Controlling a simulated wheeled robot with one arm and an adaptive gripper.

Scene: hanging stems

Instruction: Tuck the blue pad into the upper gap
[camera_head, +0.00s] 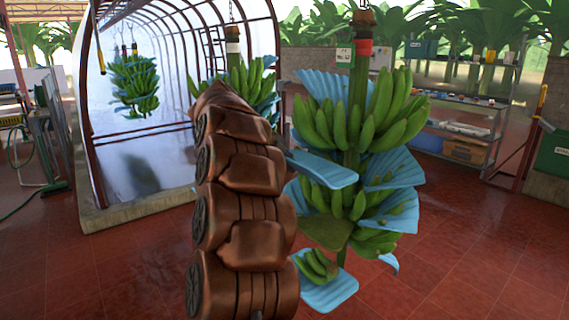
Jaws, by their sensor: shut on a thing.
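A flat, stiff blue pad (326,170) juts out from behind my brown segmented arm, at about the level of the gap below the top hand. Its right end reaches the near bunch's stem area; I cannot tell whether it touches. The near bunch (350,120) hangs upright with several tiers of green bananas. The upper gap (352,160) lies between the top hand and the tier below, and the pad partly covers it. Other blue sheets (395,168) are between the tiers. My gripper is hidden behind my arm, so its hold on the pad does not show.
A lower blue pad (328,292) with a few bananas on it sticks out at the bunch's bottom. Another bunch (236,78) hangs behind my arm, and one (134,85) hangs inside the arched tunnel. Shelves (465,100) stand at back right. Red floor right of the bunch is clear.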

